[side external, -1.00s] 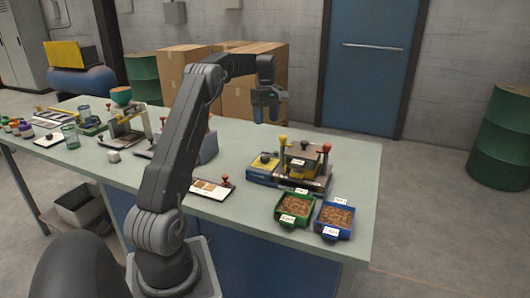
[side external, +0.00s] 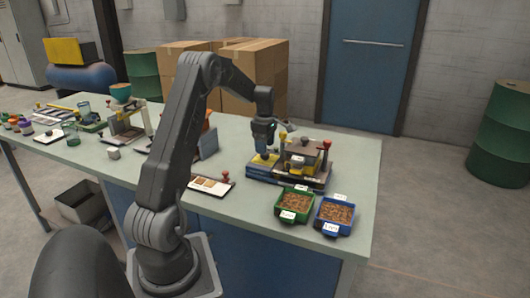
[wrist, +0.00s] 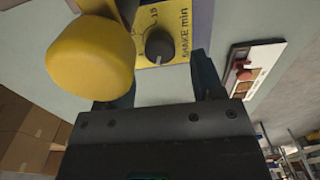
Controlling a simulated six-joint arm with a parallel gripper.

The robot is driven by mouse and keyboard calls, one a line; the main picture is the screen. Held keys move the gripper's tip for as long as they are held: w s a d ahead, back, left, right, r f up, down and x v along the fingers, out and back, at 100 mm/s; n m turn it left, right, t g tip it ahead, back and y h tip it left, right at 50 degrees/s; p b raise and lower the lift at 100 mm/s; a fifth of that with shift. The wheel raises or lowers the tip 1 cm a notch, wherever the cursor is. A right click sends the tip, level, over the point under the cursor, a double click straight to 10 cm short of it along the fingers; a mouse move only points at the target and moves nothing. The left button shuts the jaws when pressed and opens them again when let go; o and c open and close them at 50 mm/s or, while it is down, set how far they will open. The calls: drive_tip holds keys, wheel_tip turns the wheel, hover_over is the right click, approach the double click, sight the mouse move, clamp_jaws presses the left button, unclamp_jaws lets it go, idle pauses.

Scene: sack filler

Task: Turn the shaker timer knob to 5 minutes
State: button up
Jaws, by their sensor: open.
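The shaker timer knob (wrist: 159,46) is a dark round knob on a yellow dial panel (wrist: 182,18) marked "SHAKE min", with "15" readable beside it. Its exact setting cannot be read. My gripper (wrist: 160,75) is open and empty, with the knob showing between and beyond its fingers in the wrist view. A yellow ball-topped handle (wrist: 90,55) looms close on the left of that view and hides part of the left finger. In the side view my gripper (side external: 263,152) is just above the yellow panel at the left of the shaker (side external: 298,165), and hides the knob.
A red-knobbed lever (side external: 327,146) stands at the shaker's right. A green tray (side external: 294,204) and a blue tray (side external: 335,215) of brown pellets sit in front. A white sample tray (side external: 211,185) lies to the left. The bench front right (side external: 362,190) is clear.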

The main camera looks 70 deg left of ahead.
drive_tip(key=shift+f, duration=1.55)
drive_tip(key=c, duration=0.9)
